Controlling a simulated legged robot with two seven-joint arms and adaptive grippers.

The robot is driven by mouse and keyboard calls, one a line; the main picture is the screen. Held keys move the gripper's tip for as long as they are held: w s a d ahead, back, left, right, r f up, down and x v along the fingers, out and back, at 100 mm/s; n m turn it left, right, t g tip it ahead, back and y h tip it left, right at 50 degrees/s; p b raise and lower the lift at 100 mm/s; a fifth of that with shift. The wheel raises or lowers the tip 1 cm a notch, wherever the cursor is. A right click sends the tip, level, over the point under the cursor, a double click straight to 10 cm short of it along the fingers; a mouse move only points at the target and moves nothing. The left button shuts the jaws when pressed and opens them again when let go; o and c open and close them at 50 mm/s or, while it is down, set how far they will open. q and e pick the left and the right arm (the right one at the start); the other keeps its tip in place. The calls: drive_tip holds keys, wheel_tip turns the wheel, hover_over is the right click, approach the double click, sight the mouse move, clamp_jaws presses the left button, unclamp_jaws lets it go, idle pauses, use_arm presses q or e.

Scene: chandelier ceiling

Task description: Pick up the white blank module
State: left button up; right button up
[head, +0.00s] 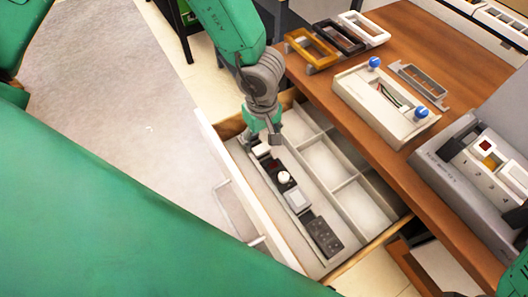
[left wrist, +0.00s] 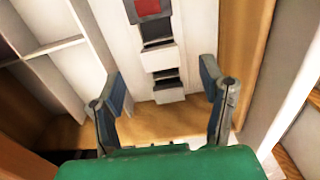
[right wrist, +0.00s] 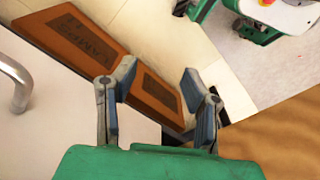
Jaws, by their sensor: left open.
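The white blank module appears to be the small white block (head: 262,149) at the far end of a row of modules in the open drawer. In the left wrist view, white blocks with dark gaps show between my fingers and the red piece; the nearer one (left wrist: 168,96) lies just ahead of the fingertips. My left gripper (head: 264,132) is open and empty above that end of the row, and its fingers also show in the left wrist view (left wrist: 163,85). My right gripper (right wrist: 154,80) is open and empty, away from the row.
The row also holds a red-topped module (head: 273,164), a white-knob module (head: 284,178), a light grey module (head: 297,199) and a dark keypad (head: 322,236). Empty compartments (head: 323,160) lie beside it. On the table stand frames (head: 311,48), a blue-knobbed box (head: 370,105) and a grey device (head: 450,165).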

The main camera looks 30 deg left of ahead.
sight(262, 148)
use_arm(q)
drive_tip(key=f, duration=0.2)
drive_tip(key=f+b, duration=0.2)
drive_tip(key=f, duration=0.1)
drive_tip(key=shift+w+a+f, duration=0.2)
drive_tip(key=shift+a+f, duration=0.1)
drive_tip(key=shift+a, duration=0.1)
drive_tip(key=shift+d+r, duration=0.15)
drive_tip(key=shift+d, duration=0.05)
drive_tip(key=c, duration=1.1)
